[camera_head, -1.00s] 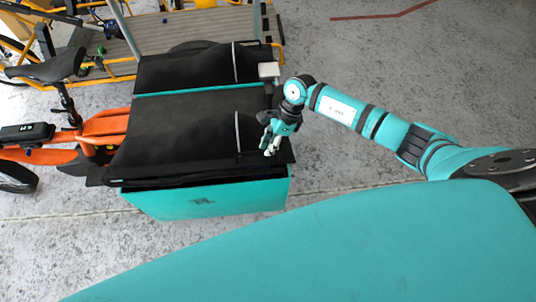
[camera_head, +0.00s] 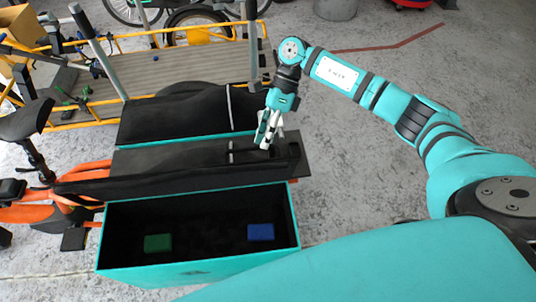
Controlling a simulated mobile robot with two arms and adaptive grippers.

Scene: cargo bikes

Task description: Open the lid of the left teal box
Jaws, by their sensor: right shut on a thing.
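The near teal box (camera_head: 190,268) stands beside the orange bike, with its top uncovered and its dark inside showing. Its black lid (camera_head: 160,182) is swung up along the far side of the box and stands tilted. My right gripper (camera_head: 267,141) is at the right end of the lid, shut on its edge or handle; the fingers partly hide the exact contact. A green block (camera_head: 158,243) and a blue block (camera_head: 261,232) lie inside the box. My left gripper is out of view.
A second box with a black closed lid (camera_head: 180,112) lies just behind the raised lid. The orange bike (camera_head: 45,205) is at left. A yellow-framed cargo bike with a flat deck (camera_head: 175,72) stands behind. The grey floor at right is clear.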

